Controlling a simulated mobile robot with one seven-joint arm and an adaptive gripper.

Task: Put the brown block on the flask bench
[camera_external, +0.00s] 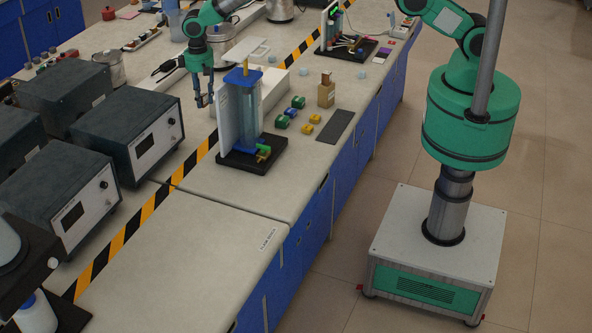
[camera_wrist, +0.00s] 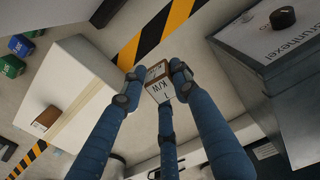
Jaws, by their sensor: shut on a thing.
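My gripper (camera_external: 204,99) hangs over the bench left of the blue-topped apparatus, near the hazard stripe. In the wrist view its blue fingers (camera_wrist: 153,84) are closed around a small block (camera_wrist: 158,91) with brown edges and a white lettered label. In the external view this block is hardly visible between the fingers. The near bench section (camera_external: 175,255) is a bare pale top with a small printed label (camera_external: 268,240) at its right edge. The label's lettering is too small to read surely.
Grey instruments (camera_external: 130,130) stand left of the hazard stripe (camera_external: 125,240). The apparatus (camera_external: 248,110) is right of my gripper. Beyond it are several coloured blocks (camera_external: 298,102) and a brown bottle-shaped object (camera_external: 326,92). A white box (camera_wrist: 75,85) carries another brown piece (camera_wrist: 47,117).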

